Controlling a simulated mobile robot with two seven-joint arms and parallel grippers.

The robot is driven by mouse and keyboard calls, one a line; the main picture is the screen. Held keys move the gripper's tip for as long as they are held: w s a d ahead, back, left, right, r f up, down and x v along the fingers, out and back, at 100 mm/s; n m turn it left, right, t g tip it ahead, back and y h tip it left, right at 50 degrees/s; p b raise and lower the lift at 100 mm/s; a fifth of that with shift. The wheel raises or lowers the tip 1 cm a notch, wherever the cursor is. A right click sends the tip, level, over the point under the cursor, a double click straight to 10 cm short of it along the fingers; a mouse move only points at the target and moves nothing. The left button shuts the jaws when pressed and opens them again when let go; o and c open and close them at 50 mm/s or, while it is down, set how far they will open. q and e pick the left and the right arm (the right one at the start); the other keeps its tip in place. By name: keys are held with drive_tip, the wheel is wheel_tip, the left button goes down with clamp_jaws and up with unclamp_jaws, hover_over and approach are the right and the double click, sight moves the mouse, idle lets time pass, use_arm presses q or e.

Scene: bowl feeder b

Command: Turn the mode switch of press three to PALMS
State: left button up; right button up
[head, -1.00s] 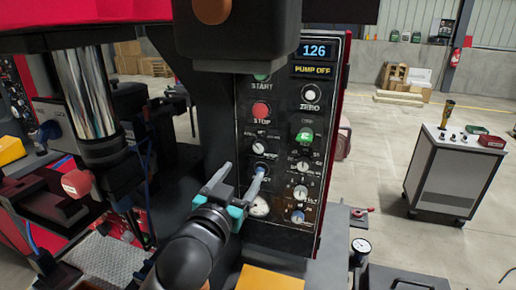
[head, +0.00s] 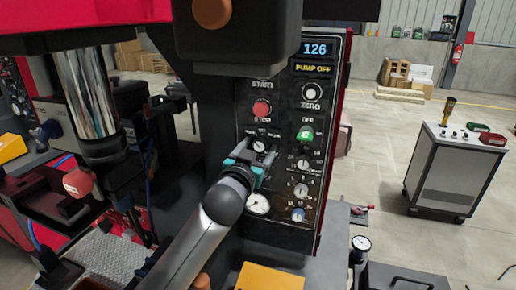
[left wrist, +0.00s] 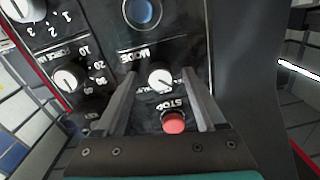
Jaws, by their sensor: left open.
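The black control panel (head: 284,205) of a press stands in the middle of the head view. Its mode switch (head: 259,146), a small white knob, is below the red STOP button (head: 261,108). In the left wrist view, upside down, the mode switch (left wrist: 160,79) shows near the MODE label; its small position words are not readable. My left gripper (head: 257,144) is open, with one finger on each side of the knob. The knob is between the fingers (left wrist: 160,74) in the wrist view; I cannot tell whether they touch it. My right gripper is not in view.
Other knobs (head: 302,163) and a green switch (head: 305,132) are close to the right on the panel. A blue button (left wrist: 142,12) shows in the wrist view. A grey cart (head: 455,170) stands apart at the right.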

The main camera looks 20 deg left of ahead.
use_arm(q)
drive_tip(key=shift+c, duration=0.4)
clamp_jaws()
